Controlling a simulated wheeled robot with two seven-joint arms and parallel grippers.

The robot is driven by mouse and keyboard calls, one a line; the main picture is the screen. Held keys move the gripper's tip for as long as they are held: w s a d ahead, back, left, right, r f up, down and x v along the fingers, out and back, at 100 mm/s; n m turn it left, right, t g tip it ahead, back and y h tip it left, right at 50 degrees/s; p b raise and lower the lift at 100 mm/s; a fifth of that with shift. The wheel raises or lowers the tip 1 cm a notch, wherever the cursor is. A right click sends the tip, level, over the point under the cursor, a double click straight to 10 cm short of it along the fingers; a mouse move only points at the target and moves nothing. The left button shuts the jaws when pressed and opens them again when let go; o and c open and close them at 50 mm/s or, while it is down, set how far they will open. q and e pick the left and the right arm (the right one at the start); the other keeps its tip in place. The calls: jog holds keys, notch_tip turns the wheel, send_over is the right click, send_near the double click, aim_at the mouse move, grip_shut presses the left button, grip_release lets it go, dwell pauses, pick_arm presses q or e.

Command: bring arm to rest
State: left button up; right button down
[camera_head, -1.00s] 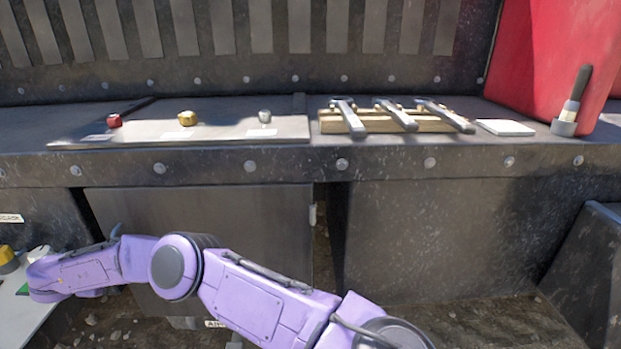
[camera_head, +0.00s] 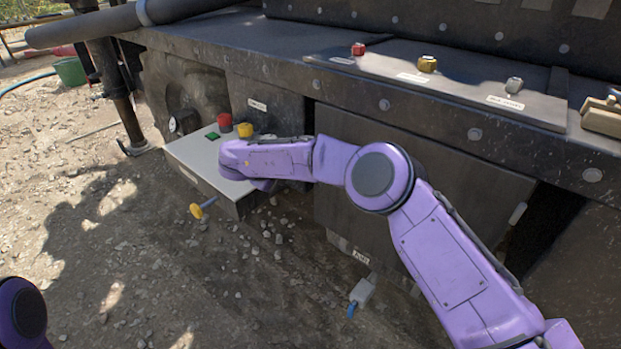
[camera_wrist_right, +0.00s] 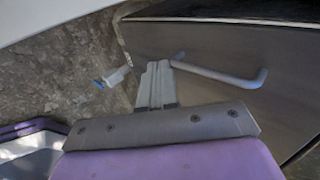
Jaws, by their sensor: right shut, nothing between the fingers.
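My right arm (camera_head: 435,240) is purple. It comes in from the lower right of the head view and reaches left across the cabinet front, its far end overlapping the grey control box. Its gripper cannot be made out there. In the right wrist view my right gripper (camera_wrist_right: 157,68) is shut and empty, its grey fingers together. A bent grey handle (camera_wrist_right: 222,74) on the dark panel (camera_wrist_right: 220,45) shows just right of the fingertips; whether they touch is unclear. A purple piece of my left arm (camera_head: 22,312) shows at the lower left; its gripper is out of view.
The grey control box (camera_head: 182,162) carries a red knob (camera_head: 225,122), a yellow knob (camera_head: 244,130) and a green button (camera_head: 212,135). A yellow-handled valve (camera_head: 197,210) sticks out in front. Another valve (camera_head: 361,292) with a blue tip is low by the cabinet. Gravel ground lies open at left.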

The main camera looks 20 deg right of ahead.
jog(key=s+f+n+t+y+p, duration=0.1)
jog(key=s+f+n+t+y, duration=0.4)
jog(key=s+f+n, duration=1.25)
jog(key=s+d+f+n+g, duration=0.2)
jog(key=s+d, duration=0.1)
jog(key=s, duration=0.6)
jog(key=s+d+f+n+g+p, duration=0.1)
jog(key=s+d+f+n+g, duration=0.1)
jog(key=s, duration=0.8)
jog(key=s+d+f+n+g+p, duration=0.1)
jog(key=s+d, duration=0.4)
jog(key=s, duration=0.5)
notch_tip(320, 180, down, 2)
jog(key=shift+s+f+n+g, duration=0.15)
jog(key=shift+n+g, duration=0.25)
jog(key=shift+n, duration=0.45)
jog(key=shift+d, duration=0.1)
